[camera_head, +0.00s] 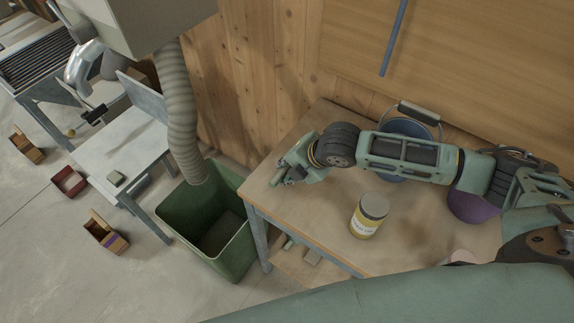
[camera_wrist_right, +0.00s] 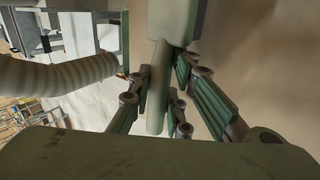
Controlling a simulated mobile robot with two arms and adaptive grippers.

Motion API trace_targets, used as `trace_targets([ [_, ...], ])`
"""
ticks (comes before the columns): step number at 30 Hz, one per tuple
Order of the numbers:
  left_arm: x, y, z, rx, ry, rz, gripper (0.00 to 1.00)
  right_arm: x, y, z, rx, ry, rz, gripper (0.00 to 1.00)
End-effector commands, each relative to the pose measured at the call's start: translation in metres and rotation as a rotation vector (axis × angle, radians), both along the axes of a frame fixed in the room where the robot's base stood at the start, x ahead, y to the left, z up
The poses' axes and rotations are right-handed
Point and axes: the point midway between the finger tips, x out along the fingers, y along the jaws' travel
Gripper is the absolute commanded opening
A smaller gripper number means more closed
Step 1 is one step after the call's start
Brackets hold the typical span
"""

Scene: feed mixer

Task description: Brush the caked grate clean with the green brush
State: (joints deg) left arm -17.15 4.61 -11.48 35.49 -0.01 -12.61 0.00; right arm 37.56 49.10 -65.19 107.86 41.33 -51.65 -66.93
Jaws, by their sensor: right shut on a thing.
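My right gripper (camera_head: 285,174) is over the left end of the wooden table in the head view. In the right wrist view its fingers (camera_wrist_right: 158,88) are closed around the green handle of the brush (camera_wrist_right: 156,112). A wider green part of the brush shows at the top of that view; its bristles cannot be made out. A dark slatted grate (camera_head: 36,62) lies at the upper left of the head view, well away from the gripper. Caking on it is too small to tell. My left gripper is not in view.
A ribbed hose (camera_head: 178,105) hangs over a green bin (camera_head: 208,225) between table (camera_head: 410,245) and grate. A yellow-labelled jar (camera_head: 369,216), a blue-grey bucket (camera_head: 408,128) and a purple bowl (camera_head: 470,207) stand on the table. Small boxes lie on the floor at left.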

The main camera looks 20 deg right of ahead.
Motion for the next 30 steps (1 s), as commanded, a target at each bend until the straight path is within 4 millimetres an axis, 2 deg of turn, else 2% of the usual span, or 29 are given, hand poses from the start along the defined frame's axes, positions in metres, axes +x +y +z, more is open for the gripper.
trace_targets([
  [2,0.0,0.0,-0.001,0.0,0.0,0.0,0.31,-0.001,0.0,-0.001,0.0,0.001,0.001,0.0],
  [3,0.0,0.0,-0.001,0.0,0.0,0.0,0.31,-0.001,0.0,-0.002,0.0,0.004,0.0,0.2],
  [9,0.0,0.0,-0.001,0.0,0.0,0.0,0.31,-0.001,0.0,-0.001,-0.001,0.003,0.0,0.36],
  [18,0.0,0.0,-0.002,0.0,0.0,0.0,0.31,-0.001,0.0,-0.002,0.0,0.002,0.0,0.36],
  [23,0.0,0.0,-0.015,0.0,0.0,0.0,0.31,-0.001,0.0,-0.008,0.0,0.002,0.0,0.36],
  [30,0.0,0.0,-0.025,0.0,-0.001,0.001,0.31,-0.017,-0.014,0.027,-0.002,-0.001,0.0,0.36],
])
